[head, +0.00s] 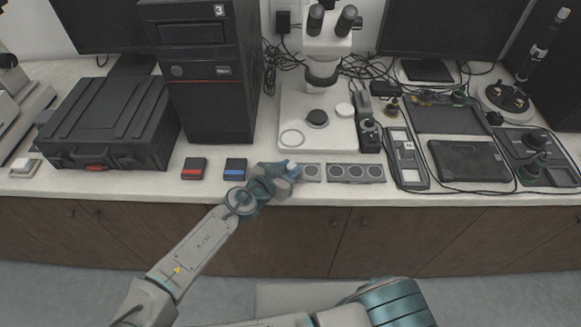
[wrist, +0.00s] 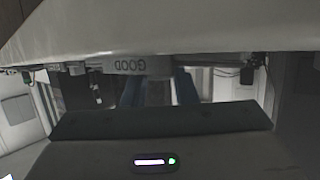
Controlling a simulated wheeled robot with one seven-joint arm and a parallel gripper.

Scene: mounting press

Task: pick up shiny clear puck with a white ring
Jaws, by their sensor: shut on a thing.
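My gripper (head: 288,167) is at the front of the bench, at the left end of a grey strip with round wells. It is shut on a small pale thing, which I take to be the clear puck (head: 294,169). The fingers cover most of it, so its white ring cannot be made out. In the wrist view, the two blue fingers of my gripper (wrist: 158,88) reach towards a grey edge marked GOOD (wrist: 143,66), seen upside down. The puck is not clear in that dark view.
A second grey strip with several wells (head: 356,172) lies to the right. Behind stands a microscope (head: 322,75) with a pale base. Red (head: 194,168) and blue (head: 235,168) labelled dark boxes sit to the left. A flat device (head: 407,160) and dark trays are at the right.

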